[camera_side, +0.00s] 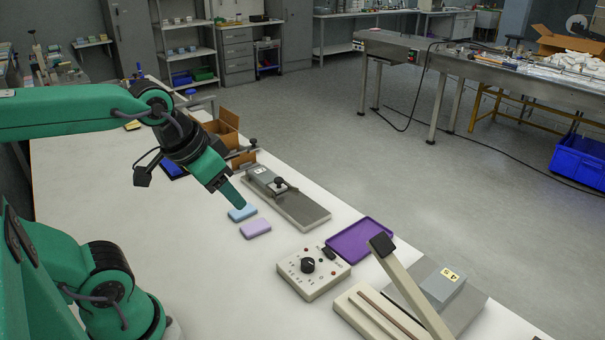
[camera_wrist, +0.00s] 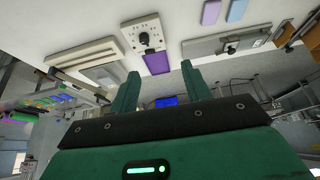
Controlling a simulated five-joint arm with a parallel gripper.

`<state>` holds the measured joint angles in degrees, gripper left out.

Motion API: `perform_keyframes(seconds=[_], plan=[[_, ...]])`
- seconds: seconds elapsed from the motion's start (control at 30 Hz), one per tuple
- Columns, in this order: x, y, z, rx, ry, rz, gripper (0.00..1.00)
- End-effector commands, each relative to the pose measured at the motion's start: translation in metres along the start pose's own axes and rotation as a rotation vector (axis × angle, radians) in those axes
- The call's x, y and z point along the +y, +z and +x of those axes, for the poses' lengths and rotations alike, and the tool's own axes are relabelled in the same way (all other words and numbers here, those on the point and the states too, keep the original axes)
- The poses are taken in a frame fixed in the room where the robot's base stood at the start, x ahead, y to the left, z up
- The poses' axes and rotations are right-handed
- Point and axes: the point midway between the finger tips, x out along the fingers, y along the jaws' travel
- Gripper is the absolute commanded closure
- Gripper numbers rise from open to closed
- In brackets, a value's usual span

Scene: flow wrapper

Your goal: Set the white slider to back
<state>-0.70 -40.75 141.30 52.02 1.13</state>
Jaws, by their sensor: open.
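I cannot pick out a clearly white slider. The likeliest part is a long light-grey rail unit (camera_side: 304,211) with a black knob (camera_side: 280,184) and a grey block near its far end; it also shows in the wrist view (camera_wrist: 205,48), knob included (camera_wrist: 231,47). An off-white control box (camera_side: 312,284) with a black dial (camera_side: 308,265) stands nearer the camera, and the wrist view shows it at the top (camera_wrist: 135,30). My gripper (camera_side: 233,196) is above the table, left of the rail unit in the side view. In the wrist view its fingers (camera_wrist: 161,85) are apart with nothing between them.
A blue block (camera_side: 242,213) and a lilac block (camera_side: 255,229) lie below my gripper. A purple tray (camera_side: 359,239) lies beyond the control box. A cream lever device (camera_side: 358,309) stands at the right. A cardboard box (camera_side: 224,127) is behind. The table's left part is clear.

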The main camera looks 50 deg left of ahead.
Motion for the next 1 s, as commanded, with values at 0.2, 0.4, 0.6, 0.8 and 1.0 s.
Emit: perform_keyframes(seconds=[0.2, 0.4, 0.6, 0.8, 1.0], plan=[[-0.011, -0.03, 0.001, -0.044, -0.015, 0.027, 0.52], [-0.027, -0.068, 0.009, -0.097, -0.027, 0.063, 0.52], [-0.047, -0.103, 0.023, -0.152, -0.034, 0.098, 0.52], [-0.071, -0.134, 0.044, -0.206, -0.033, 0.134, 0.52], [-0.099, -0.161, 0.07, -0.26, -0.026, 0.165, 0.52]])
